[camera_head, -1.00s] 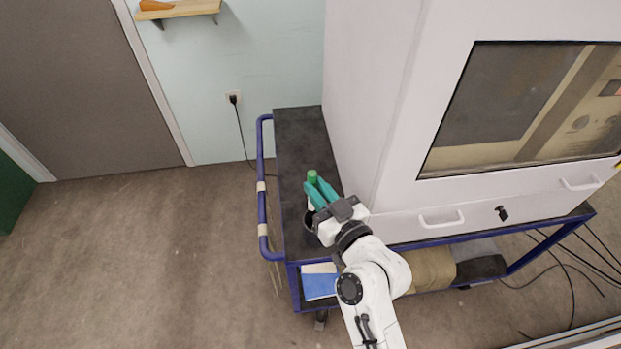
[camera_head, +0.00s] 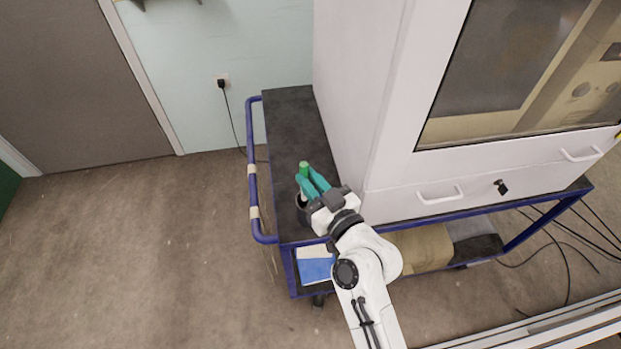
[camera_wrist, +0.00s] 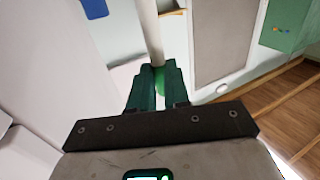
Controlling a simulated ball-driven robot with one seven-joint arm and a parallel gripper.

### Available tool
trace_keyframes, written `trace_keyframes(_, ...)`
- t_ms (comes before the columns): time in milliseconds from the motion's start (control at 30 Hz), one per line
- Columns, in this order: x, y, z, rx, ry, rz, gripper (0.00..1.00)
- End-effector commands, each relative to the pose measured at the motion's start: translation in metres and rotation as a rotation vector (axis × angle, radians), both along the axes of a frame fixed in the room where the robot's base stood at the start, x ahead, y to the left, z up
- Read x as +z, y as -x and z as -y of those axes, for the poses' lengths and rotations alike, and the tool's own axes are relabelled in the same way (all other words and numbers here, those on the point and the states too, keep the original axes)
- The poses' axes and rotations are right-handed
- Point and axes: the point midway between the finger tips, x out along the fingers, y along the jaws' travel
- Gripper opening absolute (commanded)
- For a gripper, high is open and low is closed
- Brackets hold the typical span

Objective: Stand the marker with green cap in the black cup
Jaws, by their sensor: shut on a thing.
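My gripper (camera_head: 312,181) is shut on the marker with green cap (camera_head: 304,167), above the dark top of the cart. In the head view, the green end shows between the teal fingertips, and the rest of the marker is hidden. In the wrist view, the green part of the marker (camera_wrist: 160,82) is between the fingers, and its pale barrel runs to the top edge of the picture. The black cup (camera_head: 300,206) stands on the cart at the left of my gripper, partly covered by it. The marker appears outside the cup.
A large white cabinet (camera_head: 372,100) stands on the cart, close to the right of my gripper. The cart top (camera_head: 290,115) is bare toward the wall. A blue rail (camera_head: 254,190) edges its left side. A blue and white item (camera_head: 315,266) lies on the lower shelf.

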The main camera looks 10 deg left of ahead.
Motion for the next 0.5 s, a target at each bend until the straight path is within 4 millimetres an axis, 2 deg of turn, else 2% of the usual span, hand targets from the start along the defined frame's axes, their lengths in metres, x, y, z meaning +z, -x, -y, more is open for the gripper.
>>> trace_keyframes(100, -0.011, 0.000, 0.000, 0.000, 0.000, 0.000, 0.00)
trace_keyframes(500, -0.033, 0.000, 0.000, -0.001, 0.000, 0.001, 0.00)
